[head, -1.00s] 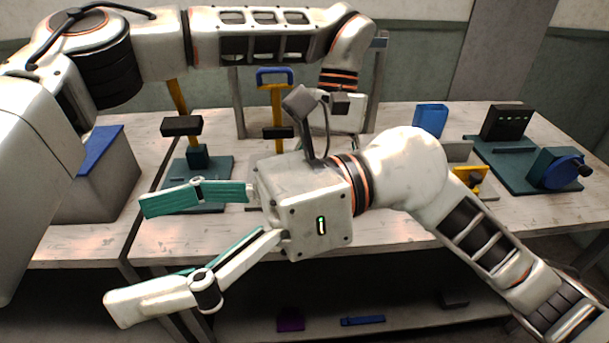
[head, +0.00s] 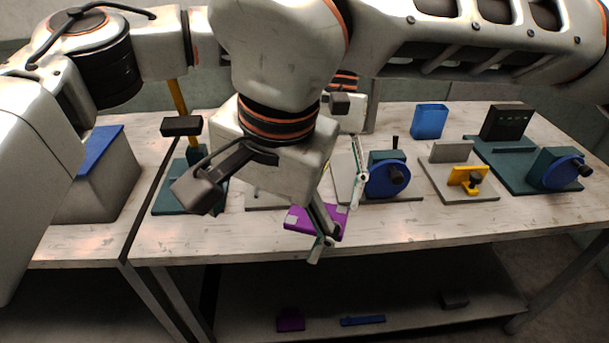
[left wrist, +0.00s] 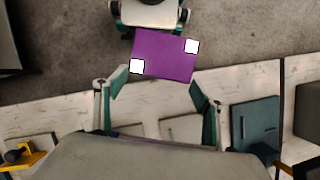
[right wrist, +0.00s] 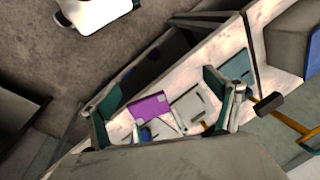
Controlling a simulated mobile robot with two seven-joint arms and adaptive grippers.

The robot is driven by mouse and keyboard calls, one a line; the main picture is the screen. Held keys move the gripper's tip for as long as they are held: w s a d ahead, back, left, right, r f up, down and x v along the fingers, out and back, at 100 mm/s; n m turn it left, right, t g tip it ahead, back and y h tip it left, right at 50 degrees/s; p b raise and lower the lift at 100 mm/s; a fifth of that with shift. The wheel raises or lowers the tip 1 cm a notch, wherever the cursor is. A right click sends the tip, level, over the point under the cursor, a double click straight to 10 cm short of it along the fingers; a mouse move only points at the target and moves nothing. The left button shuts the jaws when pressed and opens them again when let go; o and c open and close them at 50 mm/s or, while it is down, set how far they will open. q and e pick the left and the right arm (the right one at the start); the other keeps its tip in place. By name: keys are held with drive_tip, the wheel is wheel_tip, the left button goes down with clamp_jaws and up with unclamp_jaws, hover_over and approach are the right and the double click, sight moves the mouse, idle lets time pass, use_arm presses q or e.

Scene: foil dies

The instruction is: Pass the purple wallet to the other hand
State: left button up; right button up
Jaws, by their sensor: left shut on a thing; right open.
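The purple wallet (head: 299,223) is a flat slab with pale square patches, in front of the workbench in the head view. My left gripper (left wrist: 158,80) is shut on it, the pads at opposite sides of its near end in the left wrist view, where most of the wallet (left wrist: 164,50) sticks out beyond the tips. My right gripper (head: 318,242) is open; one finger crosses in front of the wallet in the head view, the other is hidden. In the right wrist view the wallet (right wrist: 150,104) lies between its spread fingers; contact cannot be told.
The workbench (head: 440,225) carries a fixture with a blue wheel (head: 388,179), a yellow clamp fixture (head: 467,178), a blue upright block (head: 430,121) and a teal-based press (head: 165,197). Another purple item (head: 290,320) and a blue bar (head: 362,320) lie on the lower shelf.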

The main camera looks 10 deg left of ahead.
drive_tip(key=w+d+r+n+t+h, duration=0.1)
drive_tip(key=w+d+r+t+h, duration=0.2)
drive_tip(key=w+d+r, duration=0.15)
drive_tip(key=x, duration=1.2)
drive_tip(key=shift+w+a+f, duration=0.2)
drive_tip(key=shift+a, duration=0.05)
drive_tip(key=c, duration=1.2)
use_arm(q)
drive_tip(key=o, duration=1.2)
drive_tip(key=shift+d, duration=0.1)
